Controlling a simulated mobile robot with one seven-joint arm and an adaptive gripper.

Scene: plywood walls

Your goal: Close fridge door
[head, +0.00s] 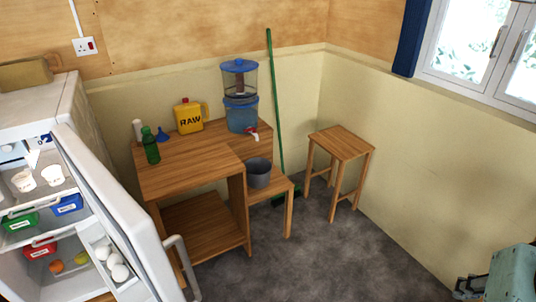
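The white fridge (78,101) stands at the left edge, with its lower part cut off by the frame. Its door (122,212) stands open, swung out toward the wooden table. A grey bar handle (182,262) is on the door's outer face, near its free edge. Cups, coloured containers, fruit and eggs show inside the fridge and door shelf. My gripper (468,287) is at the bottom right corner, far from the door and handle. It is partly cut off, and its finger opening is unclear.
A stepped wooden table (185,168) with bottles, a yellow RAW jug (189,116), a water dispenser (241,95) and a grey bucket (258,173) stands right of the door. A stool (341,143) and green broom (275,100) stand beyond. The dark floor (330,255) in front is clear.

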